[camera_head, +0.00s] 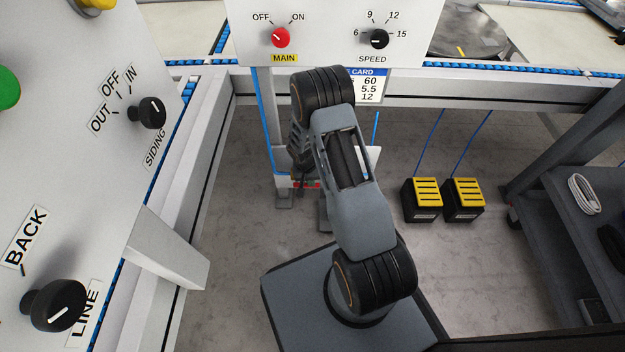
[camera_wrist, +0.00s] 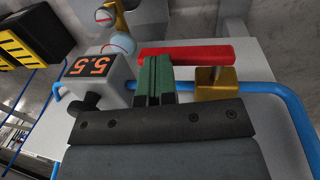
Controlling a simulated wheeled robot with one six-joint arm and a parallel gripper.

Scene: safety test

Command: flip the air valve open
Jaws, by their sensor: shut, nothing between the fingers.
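The air valve shows in the wrist view as a brass body (camera_wrist: 215,90) with a long red lever handle (camera_wrist: 205,54). The lever runs left-right in the picture, roughly along the line of the blue hose (camera_wrist: 268,88). My gripper (camera_wrist: 157,66) is shut, its green fingertips together and empty. The tips overlap the red lever near its left part; I cannot tell whether they touch it. In the head view my arm hides most of the valve, and only a bit of red (camera_head: 312,185) shows low behind it.
A grey box with an orange 5.5 display (camera_wrist: 88,66) and a black knob (camera_wrist: 88,102) sits close left of the fingers. A round gauge (camera_wrist: 118,43) is beside it. Yellow-black pedals (camera_head: 424,198) stand on the floor. A panel with a red MAIN knob (camera_head: 281,38) is above.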

